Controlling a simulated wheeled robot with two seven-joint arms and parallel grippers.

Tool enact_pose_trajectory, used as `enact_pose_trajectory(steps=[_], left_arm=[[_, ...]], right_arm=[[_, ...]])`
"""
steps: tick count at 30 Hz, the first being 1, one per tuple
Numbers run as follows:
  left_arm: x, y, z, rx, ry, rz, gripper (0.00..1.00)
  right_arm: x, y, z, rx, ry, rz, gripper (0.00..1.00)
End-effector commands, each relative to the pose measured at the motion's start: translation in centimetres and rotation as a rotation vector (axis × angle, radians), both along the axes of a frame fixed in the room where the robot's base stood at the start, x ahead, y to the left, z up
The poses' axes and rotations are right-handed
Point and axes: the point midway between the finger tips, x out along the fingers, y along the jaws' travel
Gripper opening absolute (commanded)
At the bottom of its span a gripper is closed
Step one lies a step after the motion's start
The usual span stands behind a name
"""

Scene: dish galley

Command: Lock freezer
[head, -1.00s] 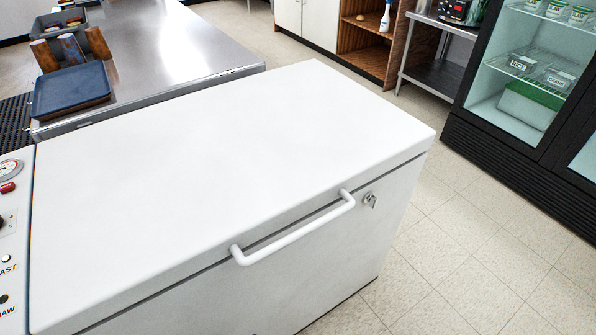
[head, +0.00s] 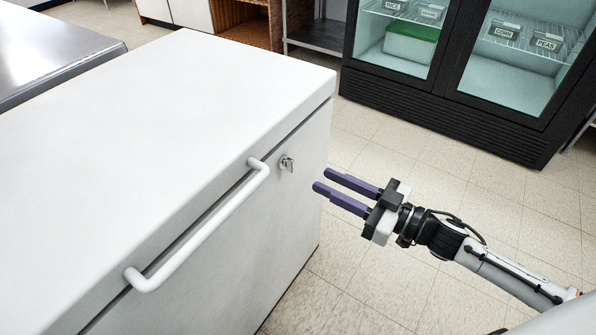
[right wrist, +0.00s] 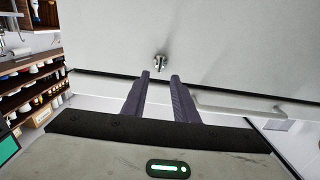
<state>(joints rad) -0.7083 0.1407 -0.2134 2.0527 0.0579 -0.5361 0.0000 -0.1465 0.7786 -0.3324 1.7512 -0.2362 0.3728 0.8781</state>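The white chest freezer (head: 160,110) stands at the left of the head view with its lid down. A white bar handle (head: 205,222) runs along its front. The lock with a small metal key (head: 287,163) sits on the front face, just right of the handle. My right gripper (head: 322,180) is open and empty, a short way to the right of the key and apart from it. In the right wrist view the key (right wrist: 160,62) shows just beyond and between the two purple fingers (right wrist: 161,77). My left gripper is not in view.
A steel counter (head: 50,45) stands beyond the freezer at the left. A black glass-door fridge (head: 450,110) with food boxes is at the back right. Tiled floor (head: 350,265) lies clear in front of the freezer.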

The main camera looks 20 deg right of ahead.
Motion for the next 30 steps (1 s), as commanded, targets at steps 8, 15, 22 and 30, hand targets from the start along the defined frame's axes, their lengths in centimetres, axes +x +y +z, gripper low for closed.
enact_pose_trajectory(steps=[8,15,22,30], left_arm=[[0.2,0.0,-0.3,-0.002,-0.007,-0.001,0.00],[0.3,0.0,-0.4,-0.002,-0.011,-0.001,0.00],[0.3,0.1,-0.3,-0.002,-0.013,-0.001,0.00],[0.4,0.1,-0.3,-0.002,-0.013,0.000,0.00]], right_arm=[[4.1,3.2,0.1,0.002,-0.004,-0.002,0.27],[6.4,5.0,0.1,0.001,-0.002,-0.003,0.27],[6.8,5.3,0.0,-0.001,0.001,-0.003,0.27],[6.7,5.3,0.0,0.000,0.000,-0.003,0.05]])
